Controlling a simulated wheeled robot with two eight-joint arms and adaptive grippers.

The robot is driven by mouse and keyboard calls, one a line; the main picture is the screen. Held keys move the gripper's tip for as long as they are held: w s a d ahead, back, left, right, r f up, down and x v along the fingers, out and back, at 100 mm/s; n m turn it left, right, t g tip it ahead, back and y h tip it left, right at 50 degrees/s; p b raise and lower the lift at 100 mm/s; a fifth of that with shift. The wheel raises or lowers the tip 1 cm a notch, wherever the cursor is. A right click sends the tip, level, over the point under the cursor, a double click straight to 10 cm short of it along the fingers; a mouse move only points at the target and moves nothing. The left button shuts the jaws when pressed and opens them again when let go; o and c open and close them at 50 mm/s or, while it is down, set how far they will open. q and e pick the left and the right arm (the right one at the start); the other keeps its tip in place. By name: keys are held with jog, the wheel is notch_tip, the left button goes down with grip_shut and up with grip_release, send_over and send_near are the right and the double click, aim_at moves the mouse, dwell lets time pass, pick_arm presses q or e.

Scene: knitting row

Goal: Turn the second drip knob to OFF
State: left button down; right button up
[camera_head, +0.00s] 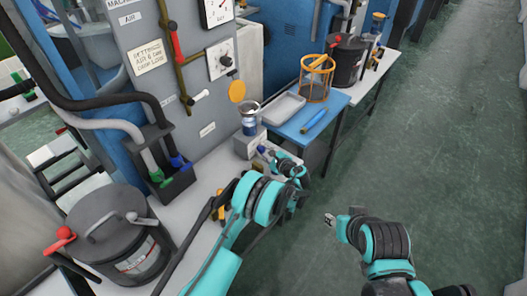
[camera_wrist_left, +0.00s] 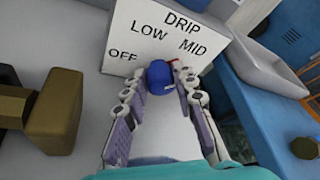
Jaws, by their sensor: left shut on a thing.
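In the left wrist view a blue drip knob (camera_wrist_left: 159,74) sits before a white panel (camera_wrist_left: 150,35) marked DRIP, OFF, LOW and MID. A small red mark shows at the knob's upper right, on the MID side. My left gripper (camera_wrist_left: 157,88) has its fingers on both sides of the knob, shut on it.
A dark lidded can (camera_head: 118,235) stands at lower left. The green floor (camera_head: 430,130) at right is clear.

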pick_arm(q)
jog(key=shift+s+f+n+t, duration=0.1)
jog(key=shift+n+t, duration=0.8)
jog(key=shift+n, duration=0.8)
jog(key=c, duration=1.2)
grip_release()
jog(key=shift+h, duration=0.3)
